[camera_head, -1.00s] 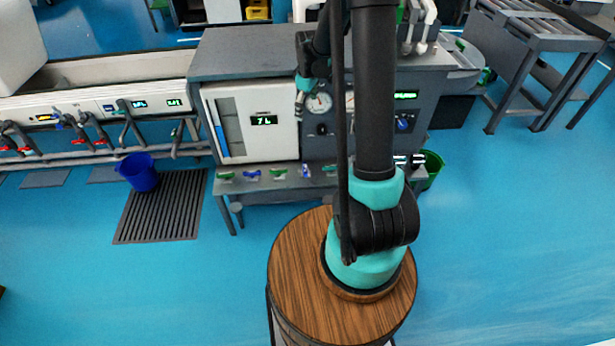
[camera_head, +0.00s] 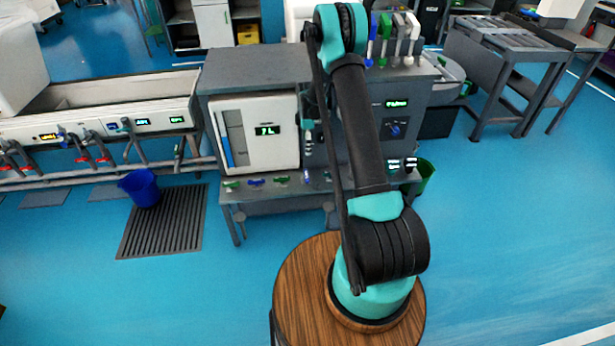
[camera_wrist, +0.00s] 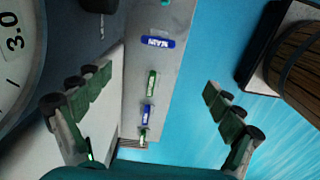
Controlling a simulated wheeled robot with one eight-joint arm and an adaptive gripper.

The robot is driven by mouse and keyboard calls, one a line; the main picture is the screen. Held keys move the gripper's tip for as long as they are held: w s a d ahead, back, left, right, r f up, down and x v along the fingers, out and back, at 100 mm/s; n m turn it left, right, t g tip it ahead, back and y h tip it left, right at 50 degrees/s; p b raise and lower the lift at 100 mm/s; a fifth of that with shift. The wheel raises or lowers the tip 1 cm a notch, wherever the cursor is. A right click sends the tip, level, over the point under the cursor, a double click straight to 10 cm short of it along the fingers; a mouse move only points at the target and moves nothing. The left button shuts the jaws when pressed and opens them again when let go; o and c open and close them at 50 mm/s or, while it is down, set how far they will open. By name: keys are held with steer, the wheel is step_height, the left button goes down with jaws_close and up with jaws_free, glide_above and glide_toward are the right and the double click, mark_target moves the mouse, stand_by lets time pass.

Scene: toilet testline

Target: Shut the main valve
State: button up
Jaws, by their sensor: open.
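The main valve is a blue handle marked MAIN (camera_wrist: 158,42), upper middle in the wrist view. It lies across the grey shelf, while the neighbouring handles lie along it. In the head view the main valve (camera_head: 307,176) shows as a small blue upright mark on the shelf's front. My gripper (camera_wrist: 157,88) is open and empty, its dark green padded fingers spread left and right. The MAIN handle appears beyond the fingertips, apart from them. In the head view my gripper (camera_head: 308,138) hangs above the shelf in front of the machine, partly hidden by my arm.
Green (camera_wrist: 151,83) and blue (camera_wrist: 147,113) handles stand in a row along the same shelf (camera_head: 268,191). A round gauge (camera_wrist: 14,50) is close at the left in the wrist view. A white display panel (camera_head: 257,133) stands behind the handles.

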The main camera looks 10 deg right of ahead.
mark_target(306, 175)
steer(key=f, duration=1.8)
steer(key=shift+w+a+f, duration=0.1)
steer(key=shift+w+f, duration=0.2)
steer(key=shift+f, duration=0.1)
steer(key=c, duration=1.2)
